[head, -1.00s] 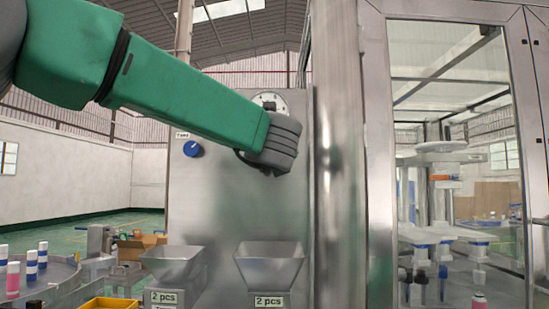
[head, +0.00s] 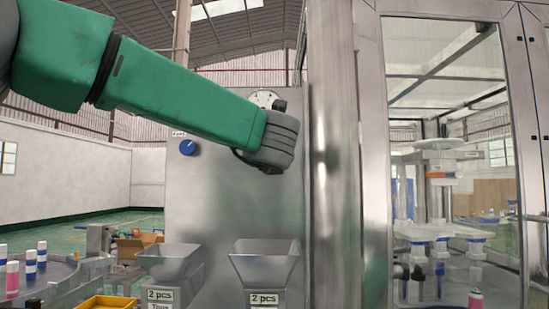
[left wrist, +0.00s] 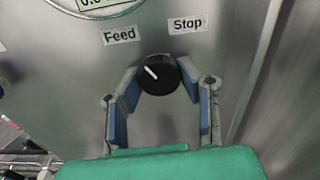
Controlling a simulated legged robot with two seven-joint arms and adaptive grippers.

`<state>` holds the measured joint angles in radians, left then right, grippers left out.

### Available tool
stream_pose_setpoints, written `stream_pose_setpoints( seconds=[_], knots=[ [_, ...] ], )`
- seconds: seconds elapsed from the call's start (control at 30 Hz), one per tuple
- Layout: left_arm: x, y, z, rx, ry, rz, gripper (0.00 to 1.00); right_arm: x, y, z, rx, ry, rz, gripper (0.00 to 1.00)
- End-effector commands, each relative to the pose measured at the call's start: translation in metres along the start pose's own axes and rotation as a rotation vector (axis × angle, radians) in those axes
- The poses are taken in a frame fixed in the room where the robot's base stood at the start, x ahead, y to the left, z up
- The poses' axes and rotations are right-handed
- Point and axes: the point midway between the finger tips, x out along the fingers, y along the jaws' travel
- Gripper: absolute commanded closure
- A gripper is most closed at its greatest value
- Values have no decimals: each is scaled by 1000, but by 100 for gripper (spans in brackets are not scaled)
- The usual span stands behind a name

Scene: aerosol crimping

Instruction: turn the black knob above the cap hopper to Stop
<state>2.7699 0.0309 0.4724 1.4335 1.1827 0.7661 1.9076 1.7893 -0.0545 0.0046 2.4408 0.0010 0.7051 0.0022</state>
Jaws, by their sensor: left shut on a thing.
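The black knob (left wrist: 160,76) shows in the left wrist view on a steel panel, its white mark pointing up and left, toward the Feed label (left wrist: 120,35). The Stop label (left wrist: 187,24) is above and to the right of the knob. My left gripper (left wrist: 157,72) is shut on the knob, with one blue-padded finger on each side. Two steel hoppers stand below the panel, one at left (head: 168,262) and one at right (head: 265,264). My right gripper is not in view.
A blue knob (head: 188,147) is on the panel (head: 225,200) left of my wrist. A round dial (head: 264,97) is partly covered by my arm. A steel post (head: 335,160) and a glazed machine enclosure stand at right. A yellow tray (head: 105,303) is at lower left.

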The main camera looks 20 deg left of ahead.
Motion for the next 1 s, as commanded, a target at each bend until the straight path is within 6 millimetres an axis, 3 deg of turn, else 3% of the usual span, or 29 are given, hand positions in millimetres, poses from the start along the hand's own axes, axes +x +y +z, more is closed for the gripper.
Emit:
stream_pose_setpoints(
  seconds=[1.0],
  knots=[
    [0, 1, 8, 959, -7, 6, 98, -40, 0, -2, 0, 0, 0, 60]
  ],
)
